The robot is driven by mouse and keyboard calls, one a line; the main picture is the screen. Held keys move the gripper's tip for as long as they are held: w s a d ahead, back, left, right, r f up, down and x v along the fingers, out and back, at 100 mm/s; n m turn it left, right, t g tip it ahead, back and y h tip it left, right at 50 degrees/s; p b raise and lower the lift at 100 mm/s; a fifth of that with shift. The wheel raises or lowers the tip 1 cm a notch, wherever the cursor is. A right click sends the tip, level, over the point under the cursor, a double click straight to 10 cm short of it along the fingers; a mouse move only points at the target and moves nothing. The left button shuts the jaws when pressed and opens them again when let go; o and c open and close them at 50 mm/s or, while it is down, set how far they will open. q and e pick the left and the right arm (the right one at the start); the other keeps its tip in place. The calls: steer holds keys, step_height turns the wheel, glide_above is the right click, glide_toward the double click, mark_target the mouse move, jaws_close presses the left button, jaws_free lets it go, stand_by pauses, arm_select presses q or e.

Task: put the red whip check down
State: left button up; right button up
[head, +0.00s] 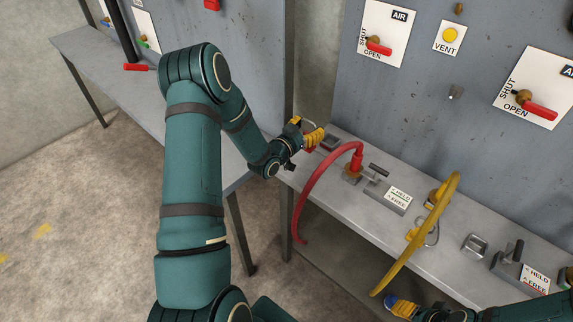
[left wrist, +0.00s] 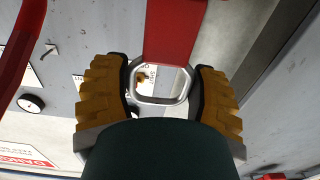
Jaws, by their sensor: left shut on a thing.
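The red whip check shows in the left wrist view as a flat red band (left wrist: 175,32) ending in a squared metal loop (left wrist: 160,100). The yellow-padded fingers of my left gripper (left wrist: 160,95) are closed on the two sides of this loop. In the head view my left gripper (head: 311,138) is over the left end of the right bench, near its back wall. The whip check is mostly hidden by the gripper there. My right gripper (head: 398,304) is at the bottom edge, with some blue at its fingers; its jaw state is unclear.
A red hose (head: 322,180) arches from a fitting on the bench (head: 340,215) over its front edge. A yellow hose (head: 425,235) hangs farther right. A HELD/FREE block (head: 385,195) and a metal bracket (head: 475,244) stand on the bench. Valve panels (head: 387,33) are behind.

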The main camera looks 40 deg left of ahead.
arm_select(q)
steer(key=shift+a+f, duration=0.15)
steer(key=shift+a, duration=0.05)
step_height(320, 180, down, 10)
steer(key=shift+s+a+r+b, duration=0.1)
steer(key=shift+s+b, duration=0.05)
steer(key=shift+b, duration=0.2)
steer(key=shift+f+b, duration=0.3)
steer(key=o, duration=1.3)
steer(key=shift+r, duration=0.1)
